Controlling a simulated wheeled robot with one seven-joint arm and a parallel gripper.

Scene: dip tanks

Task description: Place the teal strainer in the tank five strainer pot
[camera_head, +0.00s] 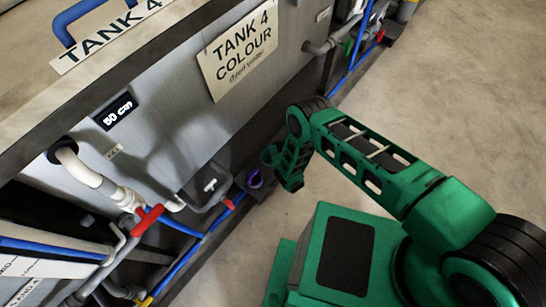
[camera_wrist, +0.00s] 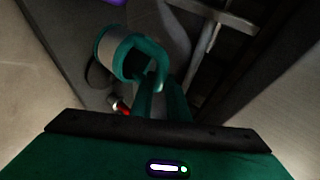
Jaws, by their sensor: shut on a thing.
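The teal strainer (camera_wrist: 143,50) is a short teal-rimmed cup with a grey side, in the upper left of the wrist view. My gripper (camera_wrist: 161,88) is shut on it, by a teal part at its lower right. In the head view my gripper (camera_head: 290,176) hangs near the foot of the tank wall, and a small teal piece (camera_head: 269,156) at its left looks like the strainer. The strainer's inside is hard to make out. I see no tank five label or tank five strainer pot in either view.
The grey tank wall carries a TANK 4 COLOUR sign (camera_head: 240,51). A grey pot-like holder (camera_head: 206,187) with a white label sits low on it. A purple object (camera_head: 254,178) is beside my gripper. Pipes and a red valve handle (camera_head: 147,219) stick out. Open floor (camera_head: 460,100) lies right.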

